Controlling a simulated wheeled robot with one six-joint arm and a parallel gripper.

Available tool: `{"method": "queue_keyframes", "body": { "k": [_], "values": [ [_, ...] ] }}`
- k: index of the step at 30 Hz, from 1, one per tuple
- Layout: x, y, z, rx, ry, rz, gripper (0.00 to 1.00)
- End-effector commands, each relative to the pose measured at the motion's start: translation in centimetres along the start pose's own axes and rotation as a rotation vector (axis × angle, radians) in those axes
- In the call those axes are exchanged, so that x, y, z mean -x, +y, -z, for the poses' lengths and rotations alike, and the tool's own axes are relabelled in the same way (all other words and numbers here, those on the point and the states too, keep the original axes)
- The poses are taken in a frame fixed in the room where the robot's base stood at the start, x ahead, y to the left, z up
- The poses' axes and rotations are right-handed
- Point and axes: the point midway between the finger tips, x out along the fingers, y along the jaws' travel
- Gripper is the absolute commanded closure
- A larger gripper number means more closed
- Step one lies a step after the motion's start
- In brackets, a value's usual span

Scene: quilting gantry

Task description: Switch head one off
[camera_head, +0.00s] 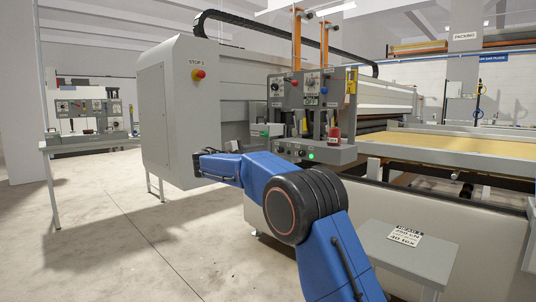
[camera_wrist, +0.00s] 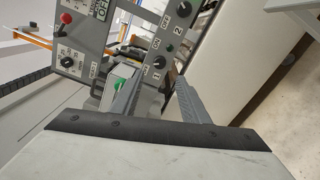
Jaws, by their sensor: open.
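The lower control panel (camera_head: 335,154) on the machine's front carries dark knobs and a lit green lamp. In the wrist view this grey panel (camera_wrist: 178,45) is tilted and shows a knob by the number 1 (camera_wrist: 159,62) and another by the number 2 (camera_wrist: 183,10), with ON and OFF lettering nearby. My gripper (camera_wrist: 160,80) is open and empty. Its fingertips are near the number 1 knob, on either side of it in the picture; I cannot tell the gap in depth. In the head view my arm reaches left and my fingers are not clearly seen.
A green button (camera_wrist: 120,84) sits beside my left finger. A red stop button (camera_head: 198,74) is on the grey cabinet (camera_head: 168,120). A small labelled table (camera_head: 425,260) stands at the right front. Floor at left is clear.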

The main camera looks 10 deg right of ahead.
Motion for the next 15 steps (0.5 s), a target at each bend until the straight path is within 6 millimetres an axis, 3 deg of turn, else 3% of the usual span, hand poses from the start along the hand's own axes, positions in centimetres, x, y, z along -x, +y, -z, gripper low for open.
{"method": "queue_keyframes", "body": {
  "k": [9, 15],
  "values": [
    [5.8, -0.1, 0.1, 0.0, 0.002, 0.0, 0.59],
    [7.4, 0.0, 0.1, 0.0, 0.001, 0.0, 0.59]
  ]
}}
